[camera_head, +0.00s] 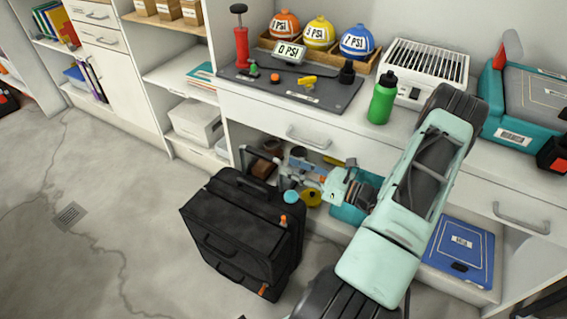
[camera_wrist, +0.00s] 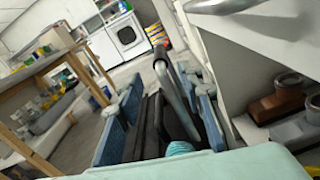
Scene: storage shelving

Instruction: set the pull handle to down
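A black suitcase (camera_head: 235,230) stands on the floor in front of the shelving in the head view. Its pull handle (camera_head: 243,157) is a grey loop that stands up above the suitcase's rear top edge. In the wrist view the pull handle (camera_wrist: 172,92) rises between my two blue-padded fingers, with dark suitcase parts below it. My gripper (camera_wrist: 165,100) is open, with a finger on each side and space between them. In the head view my gripper (camera_head: 295,180) is at the suitcase's right rear; its fingertips are small and partly lost among shelf items. I cannot tell whether a finger touches the handle.
A white counter (camera_head: 230,98) with drawers stands behind the suitcase, with shelf items under it close to my gripper. A green bottle (camera_head: 382,98) stands on the counter near my arm. The floor (camera_head: 110,220) left of the suitcase is clear apart from a drain.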

